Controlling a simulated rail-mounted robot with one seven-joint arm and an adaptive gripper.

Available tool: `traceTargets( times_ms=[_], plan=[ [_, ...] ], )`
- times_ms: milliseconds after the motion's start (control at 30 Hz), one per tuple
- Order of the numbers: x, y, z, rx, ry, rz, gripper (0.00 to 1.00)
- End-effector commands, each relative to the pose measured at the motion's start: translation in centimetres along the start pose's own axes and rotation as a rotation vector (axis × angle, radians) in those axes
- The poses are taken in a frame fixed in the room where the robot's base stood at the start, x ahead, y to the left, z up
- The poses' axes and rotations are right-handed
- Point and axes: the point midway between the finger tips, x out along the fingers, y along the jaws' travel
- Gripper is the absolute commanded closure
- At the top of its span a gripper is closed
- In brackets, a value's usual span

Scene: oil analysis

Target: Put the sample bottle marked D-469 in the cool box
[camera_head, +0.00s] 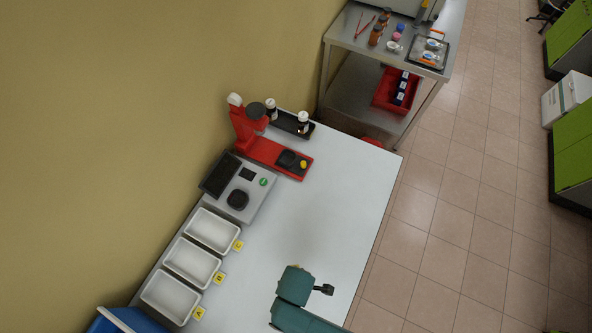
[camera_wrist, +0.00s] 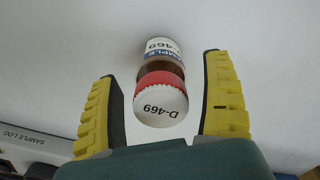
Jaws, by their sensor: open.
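The bottle marked D-469 (camera_wrist: 160,98) shows in the wrist view, with a white cap, a red band, brown glass and a white and blue label. My gripper (camera_wrist: 163,68) is open, its yellow fingers on either side of the bottle with gaps visible. In the head view my teal gripper (camera_head: 296,285) is over the front part of the white table (camera_head: 335,205) and hides the bottle. A blue box with a pale rim (camera_head: 112,322), perhaps the cool box, is cut off at the lower left.
Three white trays (camera_head: 192,262) marked A, B and C line the wall side. Beyond them are a grey device (camera_head: 240,190), a red stand (camera_head: 270,150) and a black rack with bottles (camera_head: 290,123). A steel cart (camera_head: 350,95) stands at the back. The table's right part is clear.

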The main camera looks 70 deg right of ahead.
Motion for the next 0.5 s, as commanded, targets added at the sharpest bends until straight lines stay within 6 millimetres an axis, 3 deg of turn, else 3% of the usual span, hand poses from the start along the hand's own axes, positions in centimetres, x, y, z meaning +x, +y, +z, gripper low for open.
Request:
traceTargets(
  times_ms=[133, 400, 500],
  plan=[
    [2.4, -0.1, -0.2, 0.001, -0.001, 0.0, 0.19],
    [2.8, -0.1, -0.2, 0.001, 0.001, 0.0, 0.19],
    [2.8, -0.1, -0.2, 0.001, 0.001, 0.0, 0.36]
  ],
)
